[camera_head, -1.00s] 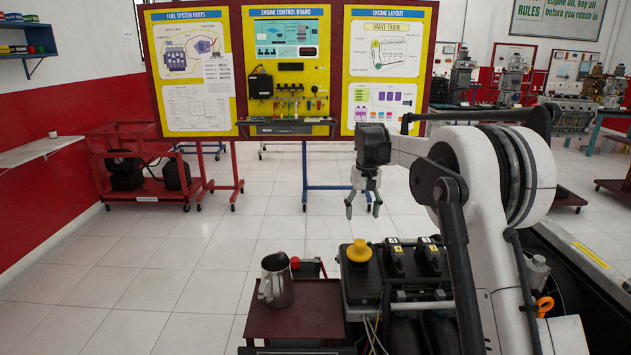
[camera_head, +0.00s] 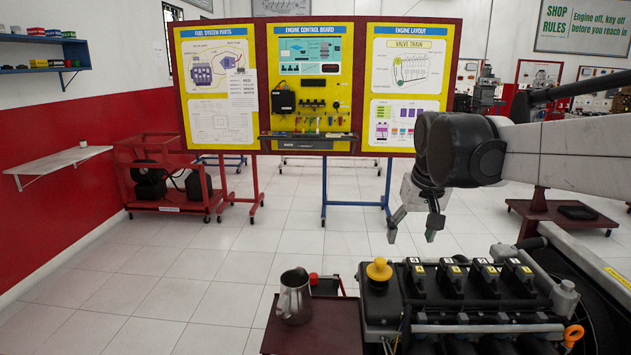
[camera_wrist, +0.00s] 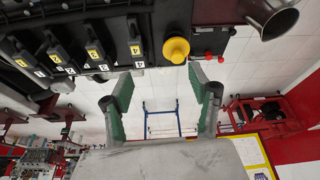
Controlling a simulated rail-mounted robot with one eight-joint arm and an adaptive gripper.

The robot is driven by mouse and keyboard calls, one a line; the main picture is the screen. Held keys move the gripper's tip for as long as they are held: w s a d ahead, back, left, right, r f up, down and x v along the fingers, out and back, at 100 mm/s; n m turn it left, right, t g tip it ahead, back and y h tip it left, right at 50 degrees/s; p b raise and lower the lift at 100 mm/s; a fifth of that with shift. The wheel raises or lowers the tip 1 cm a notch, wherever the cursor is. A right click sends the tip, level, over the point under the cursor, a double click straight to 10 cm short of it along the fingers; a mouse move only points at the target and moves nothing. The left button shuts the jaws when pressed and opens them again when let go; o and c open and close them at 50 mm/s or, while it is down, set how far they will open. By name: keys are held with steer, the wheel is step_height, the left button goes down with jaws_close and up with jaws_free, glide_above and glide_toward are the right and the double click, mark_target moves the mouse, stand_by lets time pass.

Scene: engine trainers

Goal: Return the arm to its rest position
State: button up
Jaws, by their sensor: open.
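My gripper (camera_head: 413,228) is open and empty in the head view. It hangs above and behind the engine block, over the floor between the engine and the display boards. My white arm reaches in from the right at the height of the boards. In the wrist view the two green-padded fingers (camera_wrist: 160,90) stand apart with bare floor between them. The engine (camera_head: 480,290) with its yellow cap (camera_head: 379,270) and black numbered coils lies below and nearer than the gripper, apart from it. The yellow cap also shows in the wrist view (camera_wrist: 176,50).
A metal pitcher (camera_head: 293,297) stands on a dark red cart (camera_head: 325,335) left of the engine. The display board (camera_head: 310,85) stands behind. A red trolley (camera_head: 165,190) is at the back left. The floor at left is clear.

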steer(key=s+f+t, duration=0.1)
steer(key=s+f, duration=0.3)
steer(key=s, duration=0.8)
steer(key=s+f+t, duration=0.2)
steer(key=s+f, duration=0.3)
steer(key=s, duration=0.7)
steer(key=shift+s+f, duration=0.15)
steer(key=shift+s, duration=0.05)
